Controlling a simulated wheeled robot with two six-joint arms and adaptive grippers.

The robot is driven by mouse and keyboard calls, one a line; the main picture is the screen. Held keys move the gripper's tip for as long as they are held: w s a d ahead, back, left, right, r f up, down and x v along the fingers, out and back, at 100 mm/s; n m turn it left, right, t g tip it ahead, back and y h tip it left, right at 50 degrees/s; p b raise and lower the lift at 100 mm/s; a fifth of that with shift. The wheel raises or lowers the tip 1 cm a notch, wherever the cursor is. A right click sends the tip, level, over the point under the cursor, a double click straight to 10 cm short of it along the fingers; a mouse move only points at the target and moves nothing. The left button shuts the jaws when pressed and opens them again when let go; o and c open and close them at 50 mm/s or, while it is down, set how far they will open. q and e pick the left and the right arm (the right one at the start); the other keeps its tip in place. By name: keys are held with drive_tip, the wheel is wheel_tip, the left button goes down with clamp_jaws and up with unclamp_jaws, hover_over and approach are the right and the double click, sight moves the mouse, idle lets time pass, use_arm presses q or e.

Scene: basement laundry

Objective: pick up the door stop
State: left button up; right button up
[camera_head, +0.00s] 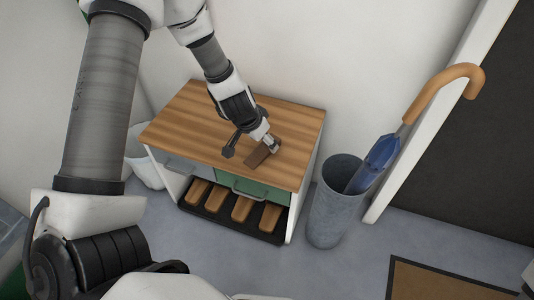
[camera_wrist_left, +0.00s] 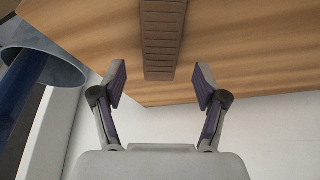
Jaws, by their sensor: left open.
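The door stop (camera_head: 257,156) is a small brown wedge lying on the wooden top of a cabinet, near its front edge. In the left wrist view the door stop (camera_wrist_left: 162,40) shows a ribbed brown face, and its near end lines up with the gap between my fingertips. My left gripper (camera_head: 269,142) is over the cabinet top, right beside the door stop; it hides part of it in the head view. In the left wrist view this gripper (camera_wrist_left: 159,83) is open, with clear space on both sides of the door stop. My right gripper is not in view.
The cabinet top (camera_head: 185,118) is otherwise bare. A green drawer (camera_head: 270,193) and a low tray with several wooden-looking pieces are below. A grey metal bin (camera_head: 325,215) holding a blue umbrella (camera_head: 380,155) stands right of the cabinet. A doormat (camera_head: 430,280) lies at lower right.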

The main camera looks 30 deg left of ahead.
sight(266, 146)
use_arm(q)
drive_tip(key=b+x, duration=0.2)
drive_tip(key=x, duration=0.1)
drive_tip(key=shift+f, duration=0.4)
drive_tip(key=shift+r, duration=0.2)
drive_tip(key=shift+c, duration=0.7)
drive_tip(key=c, duration=1.1)
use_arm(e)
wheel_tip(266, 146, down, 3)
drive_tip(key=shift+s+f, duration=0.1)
use_arm(q)
drive_tip(key=shift+r, duration=0.1)
wheel_tip(266, 146, up, 10)
drive_tip(key=p, duration=0.9)
drive_tip(key=shift+p, duration=0.3)
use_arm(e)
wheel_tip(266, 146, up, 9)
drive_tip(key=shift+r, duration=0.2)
